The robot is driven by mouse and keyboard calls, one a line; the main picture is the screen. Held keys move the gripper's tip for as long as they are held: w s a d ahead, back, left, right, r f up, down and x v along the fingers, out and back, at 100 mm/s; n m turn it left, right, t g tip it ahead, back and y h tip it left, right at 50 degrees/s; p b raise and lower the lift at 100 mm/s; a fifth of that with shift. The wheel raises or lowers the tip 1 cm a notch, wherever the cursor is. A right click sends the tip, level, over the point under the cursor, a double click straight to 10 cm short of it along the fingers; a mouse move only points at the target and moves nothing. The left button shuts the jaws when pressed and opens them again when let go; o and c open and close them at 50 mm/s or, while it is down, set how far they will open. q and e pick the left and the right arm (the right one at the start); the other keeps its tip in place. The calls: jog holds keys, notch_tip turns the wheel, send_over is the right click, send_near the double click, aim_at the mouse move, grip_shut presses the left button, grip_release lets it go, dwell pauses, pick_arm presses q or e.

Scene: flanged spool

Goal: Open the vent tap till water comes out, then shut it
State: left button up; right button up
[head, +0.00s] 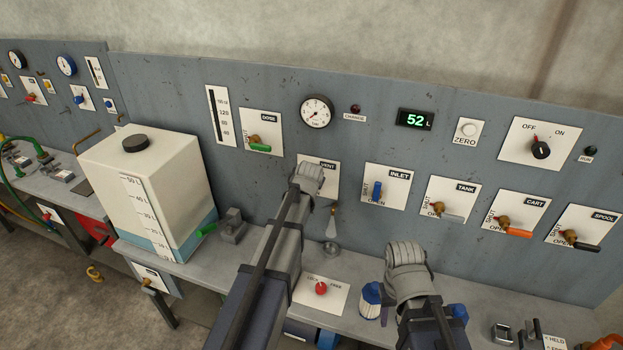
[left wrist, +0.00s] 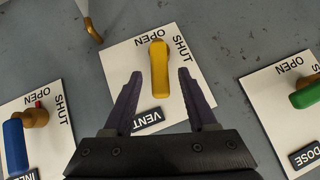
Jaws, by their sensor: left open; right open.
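The vent tap's yellow handle (left wrist: 158,68) shows in the left wrist view, on its white plate (left wrist: 115,65) marked OPEN, SHUT and VENT. The handle runs up and down the plate, like the blue inlet handle (head: 377,191). My left gripper (head: 308,180) is open in front of the vent plate, hiding the handle in the head view. Its fingers (left wrist: 158,85) stand on either side of the handle, apart from it. A brass spout (left wrist: 93,32) has a pale shape (head: 331,226) below it, above a small cup; I cannot tell surely whether this is water. My right gripper (head: 405,262) is open and empty.
The green dose handle (head: 260,148) and the inlet tap flank the vent plate. A white tank (head: 145,190) stands on the bench at left. A red knob (head: 321,287) and a blue-white bottle (head: 370,299) are near my arms. The display (head: 414,119) reads 52 L.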

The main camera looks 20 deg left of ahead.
pick_arm(q)
jog(key=p+v, duration=0.3)
jog(key=v, duration=0.2)
jog(key=shift+s+d+r, duration=0.1)
jog(key=shift+s+r, duration=0.15)
jog(key=shift+s, duration=0.05)
pick_arm(e)
notch_tip(320, 180, up, 4)
pick_arm(q)
jog(key=s+d+f+g+b, duration=0.3)
jog(key=s+d+f, duration=0.3)
jog(key=s, duration=0.4)
jog(key=s+d+f+m+g+b, duration=0.1)
jog(key=s+d+f+g+b, duration=0.2)
jog(key=s, duration=0.7)
jog(key=s+d+f+m+g+h+b, duration=0.1)
jog(key=s+d+f+g+b, duration=0.2)
jog(key=s+d+f+b, duration=0.3)
jog(key=s+d+f, duration=0.3)
jog(key=s+f, duration=0.2)
jog(key=shift+d+b, duration=0.2)
jog(key=shift+b, duration=0.15)
pick_arm(e)
notch_tip(320, 180, down, 13)
